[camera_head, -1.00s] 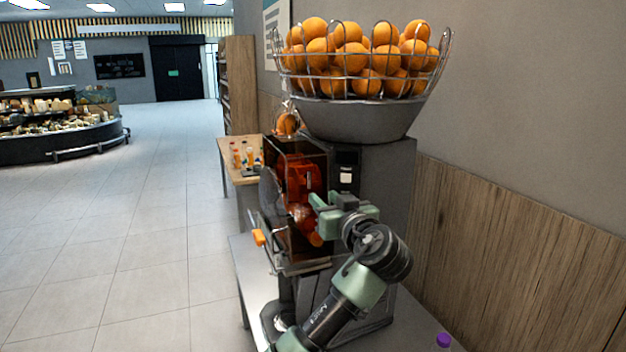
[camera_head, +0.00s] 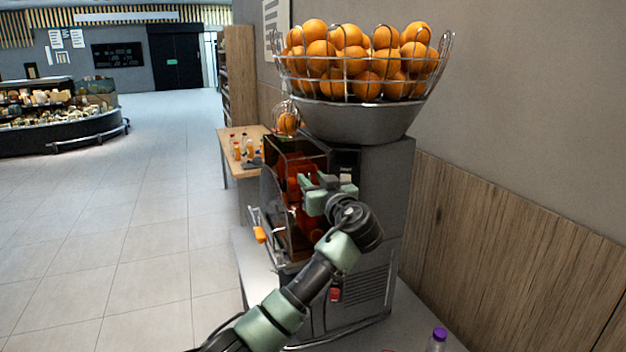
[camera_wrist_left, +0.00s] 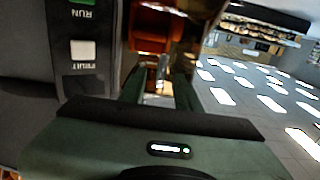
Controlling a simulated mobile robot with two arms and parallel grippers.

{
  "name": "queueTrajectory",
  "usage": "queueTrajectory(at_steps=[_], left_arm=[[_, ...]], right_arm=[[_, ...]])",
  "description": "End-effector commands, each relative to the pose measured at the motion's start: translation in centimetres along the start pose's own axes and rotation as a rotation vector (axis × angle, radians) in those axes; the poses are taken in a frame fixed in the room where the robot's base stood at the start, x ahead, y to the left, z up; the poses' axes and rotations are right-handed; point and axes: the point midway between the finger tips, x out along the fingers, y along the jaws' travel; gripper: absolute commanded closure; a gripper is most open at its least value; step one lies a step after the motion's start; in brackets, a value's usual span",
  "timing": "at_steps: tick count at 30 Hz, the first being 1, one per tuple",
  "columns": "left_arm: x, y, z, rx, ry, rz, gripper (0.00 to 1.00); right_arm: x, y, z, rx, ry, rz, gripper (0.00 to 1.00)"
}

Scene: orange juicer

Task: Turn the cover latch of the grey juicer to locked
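The grey juicer (camera_head: 398,185) stands on a counter against the wall, with a see-through orange-brown cover (camera_head: 283,168) on its front. My left gripper (camera_head: 311,182) is at the upper right part of the cover, near the body's front panel. In the left wrist view its two green fingers (camera_wrist_left: 158,90) stand apart with a gap between them, and the cover's orange-brown parts (camera_wrist_left: 155,28) show beyond. My right gripper is not in view.
A wire basket of oranges (camera_head: 362,62) sits on top of the juicer. A purple-capped bottle (camera_head: 438,340) stands on the counter at right. A side table (camera_head: 240,168) holds small bottles. The floor at left is clear.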

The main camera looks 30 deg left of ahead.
Motion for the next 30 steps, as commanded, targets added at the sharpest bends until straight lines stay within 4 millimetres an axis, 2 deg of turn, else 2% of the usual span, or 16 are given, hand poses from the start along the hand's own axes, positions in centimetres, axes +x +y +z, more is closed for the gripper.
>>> queueTrajectory(at_steps=[1,4,17,23,30], left_arm=[[0.0,0.0,0.0,0.000,0.000,0.000,0.73],[0.0,0.0,0.0,0.000,0.000,0.000,1.00],[0.0,0.1,0.1,0.041,-0.002,0.000,1.00],[-0.1,0.2,0.2,0.152,-0.002,0.000,1.00],[-0.1,0.5,0.3,0.365,-0.003,0.002,1.00]], right_arm=[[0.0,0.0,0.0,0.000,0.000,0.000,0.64],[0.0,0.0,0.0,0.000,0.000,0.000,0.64],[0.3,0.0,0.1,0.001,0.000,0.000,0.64],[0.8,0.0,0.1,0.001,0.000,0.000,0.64],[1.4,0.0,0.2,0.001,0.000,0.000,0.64]])
